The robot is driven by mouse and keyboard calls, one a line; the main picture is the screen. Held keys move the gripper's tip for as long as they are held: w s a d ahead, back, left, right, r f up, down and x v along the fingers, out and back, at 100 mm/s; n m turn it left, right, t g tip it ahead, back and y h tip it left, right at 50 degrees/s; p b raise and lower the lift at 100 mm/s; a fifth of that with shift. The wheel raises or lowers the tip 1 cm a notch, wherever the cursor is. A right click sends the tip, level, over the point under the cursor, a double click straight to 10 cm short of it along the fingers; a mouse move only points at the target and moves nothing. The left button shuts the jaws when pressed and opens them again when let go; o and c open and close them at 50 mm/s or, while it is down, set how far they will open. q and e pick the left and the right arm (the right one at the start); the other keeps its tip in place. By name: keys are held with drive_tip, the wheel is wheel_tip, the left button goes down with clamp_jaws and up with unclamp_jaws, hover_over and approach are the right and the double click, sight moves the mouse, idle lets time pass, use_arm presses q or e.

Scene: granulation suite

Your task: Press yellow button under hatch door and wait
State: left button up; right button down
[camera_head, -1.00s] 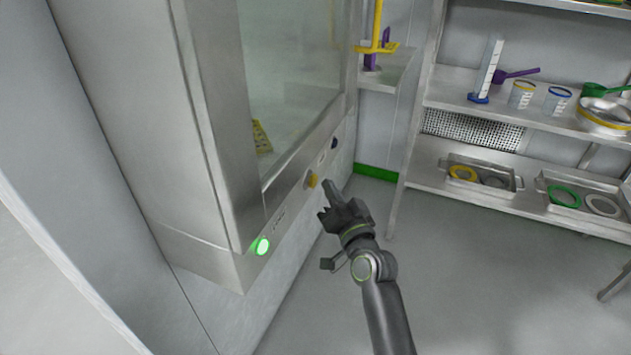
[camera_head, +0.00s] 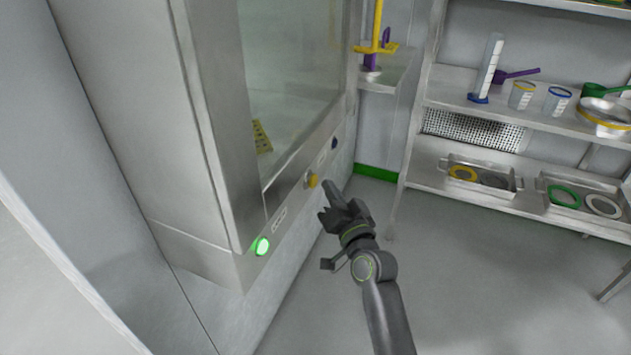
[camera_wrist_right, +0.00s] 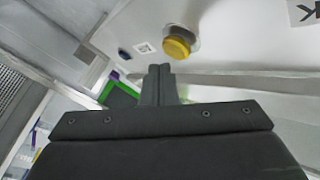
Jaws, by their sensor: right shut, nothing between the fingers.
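The yellow button (camera_head: 312,181) sits on the steel front strip below the glass hatch door (camera_head: 290,75) of the cabinet. It also shows in the right wrist view (camera_wrist_right: 177,47), just beyond and slightly right of the fingertips. My right gripper (camera_head: 328,184) is shut and empty, its tips close to the button on its right side. In the right wrist view the closed fingers (camera_wrist_right: 158,70) point toward the strip, and a small gap seems to separate them from the button. My left gripper is not in view.
A green lit button (camera_head: 261,246) and a dark blue button (camera_head: 334,143) are on the same strip. Shelves (camera_head: 470,185) with trays, cups and scoops stand at the right. A small shelf (camera_head: 385,80) holds a yellow-handled item. The floor between is clear.

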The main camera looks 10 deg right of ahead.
idle(0.8)
drive_tip(key=shift+w+a, duration=0.25)
drive_tip(key=shift+a, duration=0.15)
drive_tip(key=shift+w+a, duration=0.25)
drive_tip(key=shift+a, duration=0.1)
idle(0.6)
drive_tip(key=shift+s+d, duration=0.1)
drive_tip(key=shift+d, duration=0.05)
drive_tip(key=shift+s+d, duration=0.4)
drive_tip(key=shift+d, duration=0.2)
drive_tip(key=shift+s+d, duration=0.7)
drive_tip(key=shift+d, duration=0.35)
drive_tip(key=shift+s+d, duration=0.7)
drive_tip(key=shift+d, duration=0.35)
